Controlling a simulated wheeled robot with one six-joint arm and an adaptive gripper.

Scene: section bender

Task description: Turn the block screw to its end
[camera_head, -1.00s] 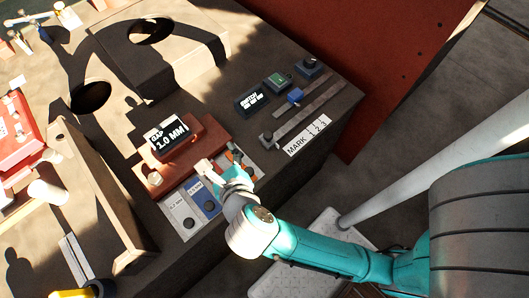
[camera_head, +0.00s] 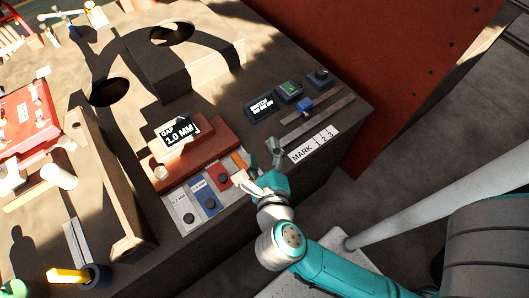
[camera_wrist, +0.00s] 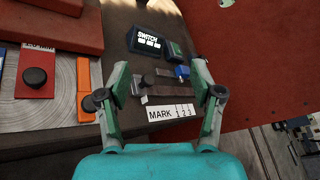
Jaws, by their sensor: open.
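A dark round knob (camera_wrist: 148,80) stands on a small grey block (camera_wrist: 137,87) at the left end of a dark rail, just above the MARK 1 2 3 label (camera_wrist: 170,112). I cannot tell for sure whether this knob is the block screw. My gripper (camera_wrist: 160,74) is open and empty, with one finger left of the knob and the other well to its right. The head view shows my gripper (camera_head: 258,160) at the left end of the label (camera_head: 314,145), where it hides the knob. A small blue block (camera_head: 305,105) sits farther along the rails.
A SWITCH display (camera_head: 262,106), a green button box (camera_head: 289,91) and a dark knob box (camera_head: 320,77) stand behind the rails. Gauge plates with knobs, including a red one (camera_head: 222,178), lie left of my gripper. A GAP 1.0 MM display (camera_head: 179,133) stands behind them.

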